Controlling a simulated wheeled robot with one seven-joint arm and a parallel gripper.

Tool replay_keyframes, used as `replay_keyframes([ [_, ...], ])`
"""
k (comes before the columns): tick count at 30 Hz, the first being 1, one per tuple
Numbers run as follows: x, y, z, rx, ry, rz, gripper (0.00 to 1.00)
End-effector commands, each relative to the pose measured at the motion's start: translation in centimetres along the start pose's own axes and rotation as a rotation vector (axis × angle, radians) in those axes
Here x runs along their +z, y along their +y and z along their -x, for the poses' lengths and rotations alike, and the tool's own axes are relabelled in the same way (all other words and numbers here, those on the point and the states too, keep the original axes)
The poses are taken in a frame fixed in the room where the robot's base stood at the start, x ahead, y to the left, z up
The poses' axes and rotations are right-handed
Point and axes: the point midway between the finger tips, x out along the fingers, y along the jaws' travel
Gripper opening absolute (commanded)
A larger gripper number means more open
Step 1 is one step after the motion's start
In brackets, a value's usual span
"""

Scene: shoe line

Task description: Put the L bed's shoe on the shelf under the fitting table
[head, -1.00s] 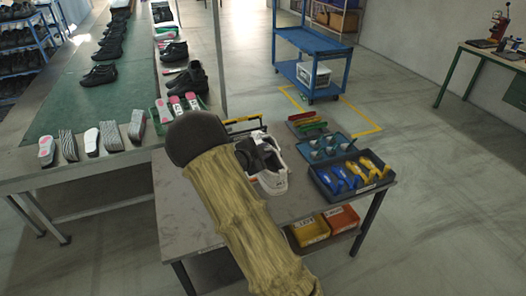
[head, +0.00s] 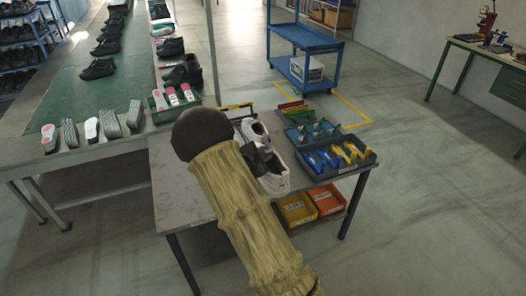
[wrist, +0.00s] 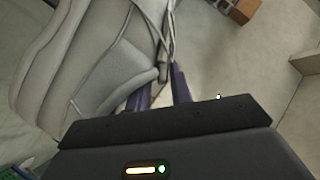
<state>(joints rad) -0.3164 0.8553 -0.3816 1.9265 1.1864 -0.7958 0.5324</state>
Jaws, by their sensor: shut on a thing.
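My gripper (head: 262,160) is shut on a white shoe (head: 273,182) over the fitting table (head: 176,190); I cannot tell how far the shoe is above the top. In the wrist view the light grey-white shoe (wrist: 80,62) fills the left, against the purple fingers (wrist: 160,90). A second white shoe (head: 254,131) is behind the gripper near the table's back edge. My arm hides part of the tabletop, so any bed marks there cannot be read. The shelf under the table carries a yellow bin (head: 297,211) and an orange bin (head: 327,199); its left part is hidden.
A dark tray (head: 340,163) of blue and yellow tools, a teal tray (head: 311,133) and a tray of coloured pieces (head: 293,112) line the table's right side. A shoe line (head: 100,150) stands left. A blue cart (head: 304,65) stands behind. Right-hand floor is clear.

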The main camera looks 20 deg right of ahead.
Motion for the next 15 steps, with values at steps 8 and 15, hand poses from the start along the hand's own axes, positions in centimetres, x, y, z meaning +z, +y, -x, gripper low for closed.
replay_keyframes([
  [8,0.6,1.4,-0.1,-0.046,-0.037,0.03,0.0],
  [15,1.6,2.9,-0.1,-0.105,-0.092,0.067,0.0],
])
